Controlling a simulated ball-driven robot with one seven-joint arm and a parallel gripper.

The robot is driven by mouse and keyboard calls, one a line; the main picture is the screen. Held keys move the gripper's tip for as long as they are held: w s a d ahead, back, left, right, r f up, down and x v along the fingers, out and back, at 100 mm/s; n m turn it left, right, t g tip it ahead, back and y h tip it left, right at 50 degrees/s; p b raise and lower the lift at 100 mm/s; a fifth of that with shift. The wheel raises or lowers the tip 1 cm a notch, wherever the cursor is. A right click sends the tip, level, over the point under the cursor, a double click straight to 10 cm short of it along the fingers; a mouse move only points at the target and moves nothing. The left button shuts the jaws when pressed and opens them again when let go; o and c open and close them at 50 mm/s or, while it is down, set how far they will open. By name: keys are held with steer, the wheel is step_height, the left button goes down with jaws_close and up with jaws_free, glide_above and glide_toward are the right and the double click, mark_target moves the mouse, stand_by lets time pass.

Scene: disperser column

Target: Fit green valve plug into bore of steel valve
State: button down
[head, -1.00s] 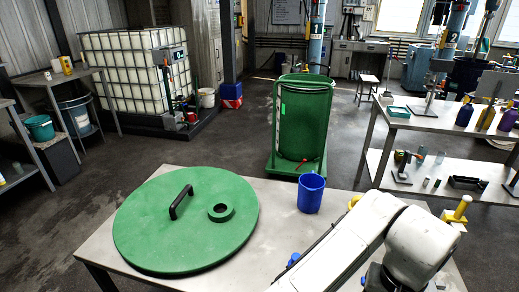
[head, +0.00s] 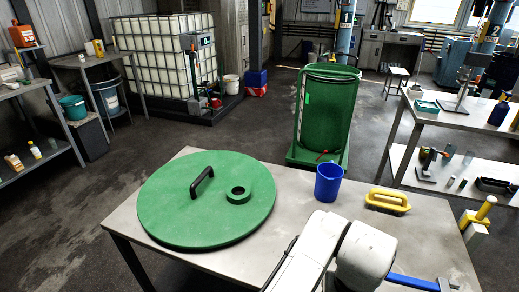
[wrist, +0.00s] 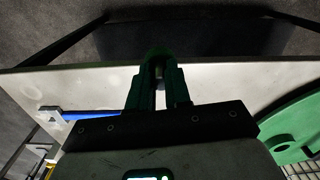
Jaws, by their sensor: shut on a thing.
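My gripper (wrist: 158,80) shows in the wrist view over the near table's edge, its two fingers close together. A dark green piece (wrist: 158,54) shows at the fingertips; it appears to be the green valve plug, held between them, though the dim picture hides its shape. In the head view my white arm covers the near table's front, and the gripper and plug are hidden. I cannot clearly make out the steel valve or its bore in either view. A grey-ended tool with a blue handle (head: 413,282) lies right of my arm; it also shows in the wrist view (wrist: 88,115).
The near table (head: 285,215) carries a large green lid (head: 180,220) with a black handle and round collar, a blue cup (head: 328,182) and a yellow-handled brush (head: 388,201). A yellow-topped post (head: 481,213) stands at its right edge. A green drum (head: 327,110) stands behind.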

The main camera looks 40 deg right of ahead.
steer(key=w+a+f+n, duration=0.5)
steer(key=w+a+f, duration=0.1)
steer(key=w, duration=0.3)
steer(key=w+a+f+n, duration=0.5)
steer(key=w+a+f, duration=0.1)
steer(key=w, duration=0.3)
steer(key=shift+w+f, duration=0.2)
steer(key=shift+f, duration=0.25)
steer(key=shift+s, duration=0.1)
